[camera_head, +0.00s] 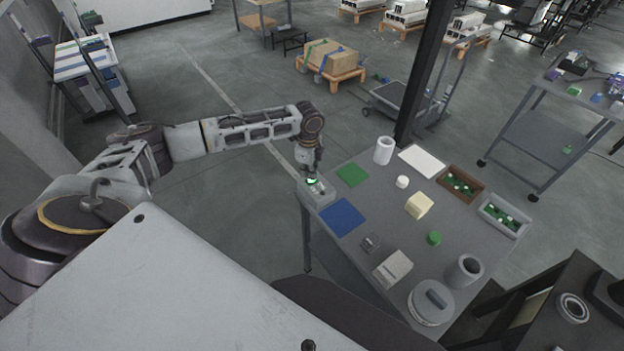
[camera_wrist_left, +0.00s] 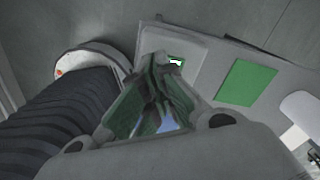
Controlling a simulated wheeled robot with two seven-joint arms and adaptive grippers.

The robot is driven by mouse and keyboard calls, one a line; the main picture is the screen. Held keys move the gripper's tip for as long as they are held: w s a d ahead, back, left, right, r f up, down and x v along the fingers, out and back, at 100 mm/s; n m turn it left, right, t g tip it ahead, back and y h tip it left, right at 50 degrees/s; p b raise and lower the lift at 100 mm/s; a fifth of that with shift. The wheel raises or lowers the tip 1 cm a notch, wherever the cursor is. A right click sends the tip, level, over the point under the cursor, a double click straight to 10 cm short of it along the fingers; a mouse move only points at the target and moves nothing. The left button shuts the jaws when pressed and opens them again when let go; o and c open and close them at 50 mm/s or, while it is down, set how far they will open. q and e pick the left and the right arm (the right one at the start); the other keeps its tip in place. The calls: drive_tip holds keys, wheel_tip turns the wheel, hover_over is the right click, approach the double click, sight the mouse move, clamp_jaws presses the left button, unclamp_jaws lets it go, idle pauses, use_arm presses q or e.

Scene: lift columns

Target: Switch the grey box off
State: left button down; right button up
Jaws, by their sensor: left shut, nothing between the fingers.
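A grey box (camera_head: 319,198) sits at the left corner of the grey table, with a small bright green patch on its top. My left gripper (camera_head: 313,179) points down right at the top of this box. It is shut and holds nothing. In the left wrist view the shut fingers (camera_wrist_left: 158,82) cover part of the grey box (camera_wrist_left: 193,58), and a small lit green-and-white spot (camera_wrist_left: 176,62) shows just beyond them. Whether the fingertips touch the box is unclear, and its switch is largely hidden by them. My right gripper is not in view.
A green mat (camera_head: 352,175) and a blue mat (camera_head: 342,217) lie beside the box. Further right on the table (camera_head: 395,222) are a white cylinder (camera_head: 383,151), a yellowish block (camera_head: 418,206), a light box (camera_head: 393,268) and two component trays. A dark post stands behind the table.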

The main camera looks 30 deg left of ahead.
sight(309, 181)
use_arm(q)
drive_tip(key=shift+f, duration=1.3)
idle(1.9)
drive_tip(key=shift+s+r, duration=0.1)
drive_tip(key=shift+r+p, duration=2.3)
drive_tip(key=shift+p, duration=0.3)
drive_tip(key=shift+r+p, duration=0.85)
drive_tip(key=shift+r, duration=0.35)
